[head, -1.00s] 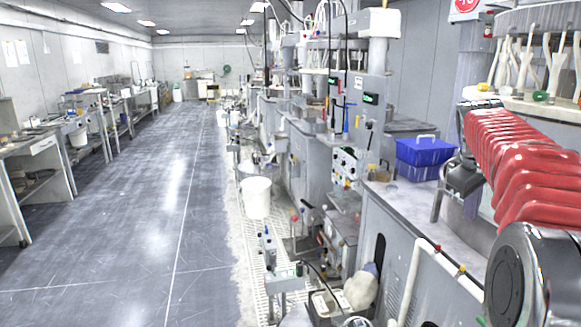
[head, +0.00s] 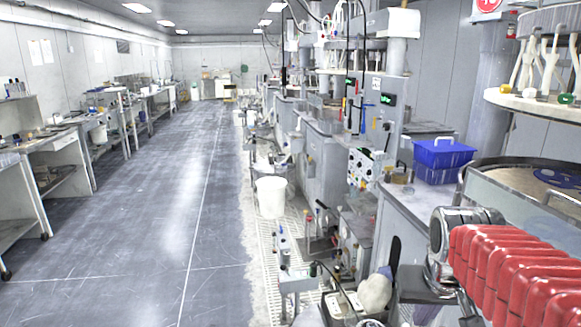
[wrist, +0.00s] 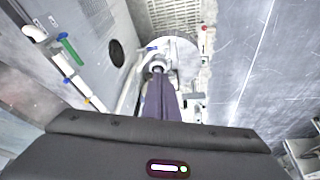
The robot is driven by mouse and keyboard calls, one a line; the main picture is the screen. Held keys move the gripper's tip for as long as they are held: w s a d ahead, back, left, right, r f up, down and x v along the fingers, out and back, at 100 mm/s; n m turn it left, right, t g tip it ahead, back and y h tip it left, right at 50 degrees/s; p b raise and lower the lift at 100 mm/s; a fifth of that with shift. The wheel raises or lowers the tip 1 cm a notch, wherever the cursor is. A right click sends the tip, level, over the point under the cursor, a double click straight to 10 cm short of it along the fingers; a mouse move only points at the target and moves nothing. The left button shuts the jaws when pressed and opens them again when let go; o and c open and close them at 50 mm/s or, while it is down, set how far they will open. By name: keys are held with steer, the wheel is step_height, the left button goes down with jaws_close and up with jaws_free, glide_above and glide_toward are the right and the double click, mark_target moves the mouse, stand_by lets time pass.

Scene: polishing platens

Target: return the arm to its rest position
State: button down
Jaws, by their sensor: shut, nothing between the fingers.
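My arm is in the lower right of the head view, with a red ribbed sleeve (head: 520,275) and a grey metal joint. Its dark wrist part (head: 425,284) hangs beside the cabinet front, and the fingers cannot be made out there. In the wrist view my gripper (wrist: 159,82) shows as a narrow purple-grey shape pointing away from the camera, its fingers together with nothing held. Behind it are a pale round object (wrist: 182,58) and the floor.
A grey cabinet stands close by, with a black oval opening (head: 393,258) and a blue bin (head: 443,153) on top. A pale bundle (head: 375,292) and a white bucket (head: 271,197) are low down. The aisle floor (head: 150,220) at left is clear.

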steer(key=s+a+f+n+t+y, duration=0.1)
steer(key=s+a+f, duration=0.1)
steer(key=s+a, duration=0.7)
steer(key=shift+s+f+n+t, duration=0.3)
steer(key=shift+s+n, duration=0.1)
steer(key=shift+s, duration=0.65)
steer(key=shift+d, duration=0.1)
